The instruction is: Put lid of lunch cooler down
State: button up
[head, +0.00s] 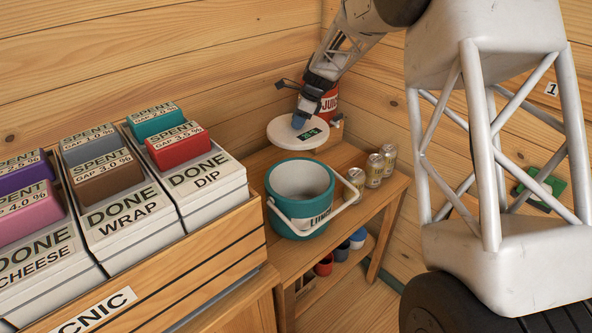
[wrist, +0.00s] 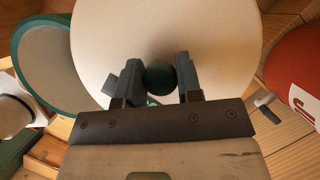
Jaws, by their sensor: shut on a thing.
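The lunch cooler (head: 288,212) is a teal bucket with a pale inside and a white handle hanging at its front. It stands upright with its top uncovered on the wooden bench. The lid (head: 283,132) is a round white disc behind the cooler's rim, apart from it. In the wrist view the lid (wrist: 217,30) fills the upper middle, and the open cooler (wrist: 45,62) is to its left. My gripper (wrist: 159,78) is shut on the lid's round green knob, one finger on each side. I cannot tell whether the lid touches anything below.
A red juice container (head: 330,101) stands behind the lid; it is at the right in the wrist view (wrist: 297,75). Several cans (head: 374,170) stand right of the cooler. A wooden crate (head: 210,262) of labelled boxes is at the left. Cups (head: 341,250) sit on the lower shelf.

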jog(key=w, duration=0.2)
jog(key=w+f, duration=0.1)
jog(key=w, duration=0.1)
jog(key=w+a, duration=0.1)
jog(key=w, duration=0.1)
jog(key=shift+w+f, duration=0.1)
jog(key=shift+f, duration=0.3)
jog(key=shift+f, duration=0.15)
notch_tip(320, 180, down, 13)
jog(key=shift+f, duration=0.15)
dwell(0.5)
jog(key=shift+f, duration=2.25)
jog(key=shift+f, duration=0.1)
jog(key=o, duration=1)
jog(key=shift+c, duration=0.2)
